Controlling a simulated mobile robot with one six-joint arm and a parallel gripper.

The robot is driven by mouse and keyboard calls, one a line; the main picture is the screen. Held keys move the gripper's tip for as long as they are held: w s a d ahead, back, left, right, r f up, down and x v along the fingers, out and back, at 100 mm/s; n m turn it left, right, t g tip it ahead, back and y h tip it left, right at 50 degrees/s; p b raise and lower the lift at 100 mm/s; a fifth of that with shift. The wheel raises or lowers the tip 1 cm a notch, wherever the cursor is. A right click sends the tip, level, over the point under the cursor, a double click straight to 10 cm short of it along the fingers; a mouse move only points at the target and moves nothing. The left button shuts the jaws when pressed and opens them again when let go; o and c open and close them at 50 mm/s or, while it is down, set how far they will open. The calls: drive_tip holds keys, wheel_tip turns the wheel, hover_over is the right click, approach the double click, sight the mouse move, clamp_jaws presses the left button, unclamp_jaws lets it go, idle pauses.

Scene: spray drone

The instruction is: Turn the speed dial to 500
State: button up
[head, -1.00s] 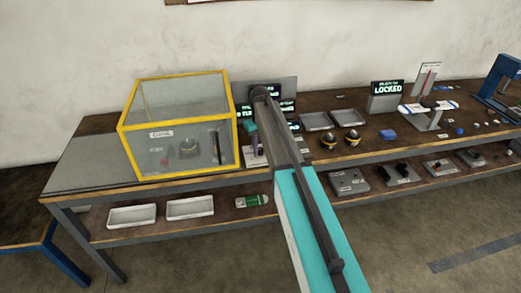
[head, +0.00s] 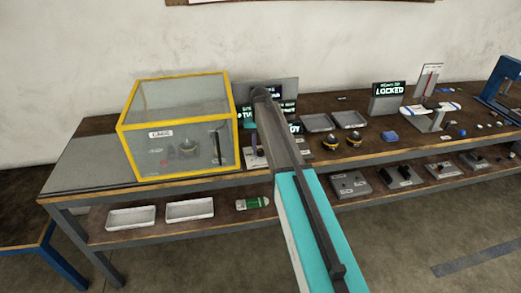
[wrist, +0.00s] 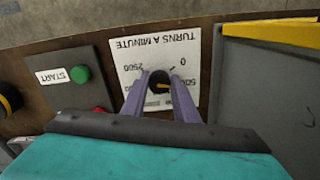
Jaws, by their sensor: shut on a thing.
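The speed dial (wrist: 158,77) is a small black knob with a yellow mark, on a white card (wrist: 188,52) that reads TURNS A MINUTE upside down in the wrist view. The 0, a partly covered 500 and 2500 show around it; other numbers are hidden by the fingers. My gripper (wrist: 159,88) is shut on the dial, one pale purple finger on each side. The yellow mark is on the dial's near side in the wrist view; its exact reading is hard to tell.
A green START button (wrist: 80,74) and a red button (wrist: 99,110) are left of the dial in the wrist view. A yellow-framed clear cage (head: 180,178) stands close by on the bench. Screens (head: 289,107) stand behind my arm.

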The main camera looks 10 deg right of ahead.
sight(261, 151)
drive_tip(key=o, duration=1.1)
drive_tip(key=shift+c, duration=0.2)
drive_tip(key=shift+r, duration=0.2)
wheel_tip(261, 151, up, 14)
drive_tip(key=b, duration=0.3)
drive_tip(key=shift+f, duration=0.25)
